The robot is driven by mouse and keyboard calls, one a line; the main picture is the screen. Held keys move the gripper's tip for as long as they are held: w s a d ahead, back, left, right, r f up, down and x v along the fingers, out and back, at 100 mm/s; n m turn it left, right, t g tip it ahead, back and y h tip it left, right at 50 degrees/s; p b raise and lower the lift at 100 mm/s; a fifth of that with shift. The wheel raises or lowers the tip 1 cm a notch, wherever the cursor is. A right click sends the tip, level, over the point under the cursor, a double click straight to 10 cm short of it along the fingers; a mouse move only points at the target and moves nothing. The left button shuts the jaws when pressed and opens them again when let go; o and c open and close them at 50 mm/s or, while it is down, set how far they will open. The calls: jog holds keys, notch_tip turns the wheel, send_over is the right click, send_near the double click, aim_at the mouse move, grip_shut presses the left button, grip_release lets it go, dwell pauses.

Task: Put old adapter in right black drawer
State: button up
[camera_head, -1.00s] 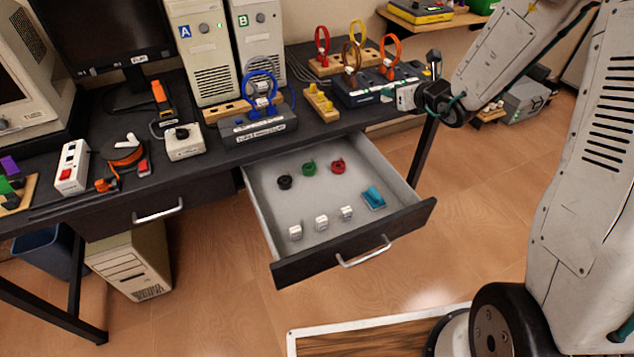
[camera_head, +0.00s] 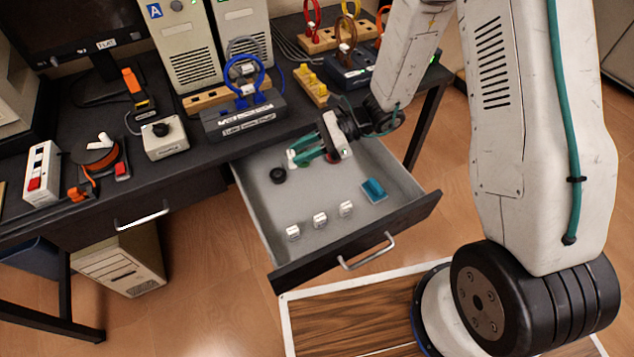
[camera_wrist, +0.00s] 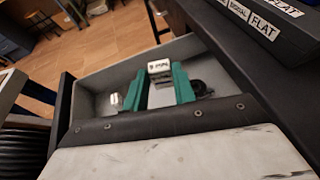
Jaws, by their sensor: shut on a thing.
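My gripper (camera_head: 298,158) has green fingers and is shut on a small white labelled block, the adapter (camera_wrist: 159,66), which shows between the fingertips in the wrist view. In the head view the adapter (camera_head: 291,154) is a small white spot at the fingertips. The right black drawer (camera_head: 345,250) is pulled open, and my gripper is over its back left part. The adapter appears above the drawer floor; the exact height cannot be told.
In the drawer are a black coil (camera_head: 278,175), a partly hidden red coil (camera_head: 331,158), three white pieces (camera_head: 320,219) and a blue item (camera_head: 374,190). A dark box with a blue cable loop (camera_head: 245,118) stands on the desk behind. The drawer's middle is clear.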

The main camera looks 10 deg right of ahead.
jog(key=s+a+f+n+g, duration=0.1)
jog(key=s+f+n+g, duration=0.15)
jog(key=s, duration=0.25)
send_over(303, 205)
jog(key=shift+g+h, duration=0.25)
jog(key=shift+h, duration=0.05)
notch_tip(303, 205, down, 4)
jog(key=shift+f, duration=2.5)
jog(key=shift+f, duration=0.15)
jog(key=o, duration=1)
